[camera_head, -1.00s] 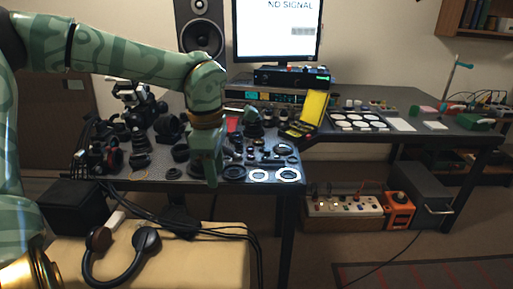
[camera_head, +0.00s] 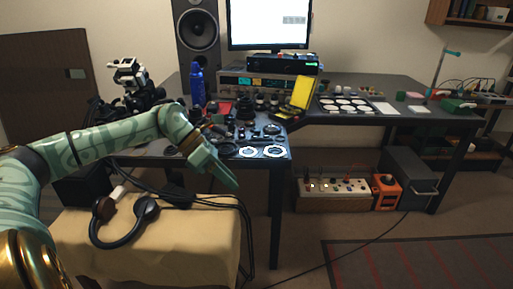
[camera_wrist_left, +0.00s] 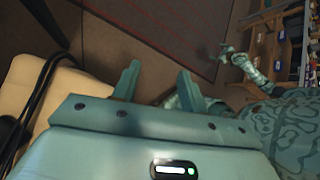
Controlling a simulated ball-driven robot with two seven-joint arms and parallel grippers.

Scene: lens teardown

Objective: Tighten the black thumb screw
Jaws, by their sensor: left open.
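My left gripper (camera_head: 222,172) is in front of the workbench's front edge, pointing down and to the right. Its two fingers are apart and empty in the left wrist view (camera_wrist_left: 157,84). Black lens parts and rings (camera_head: 245,132) lie on the dark workbench (camera_head: 262,170). I cannot pick out the black thumb screw among these small dark parts. In the left wrist view a small patterned arm end, which looks like my right gripper (camera_wrist_left: 228,50), shows far off; its fingers are too small to read.
A yellow-lidded case (camera_head: 302,93) stands open behind the parts, and a blue bottle (camera_head: 197,84) stands at the back left. Headphones (camera_head: 125,222) lie on a tan padded seat (camera_head: 190,245) with black cables.

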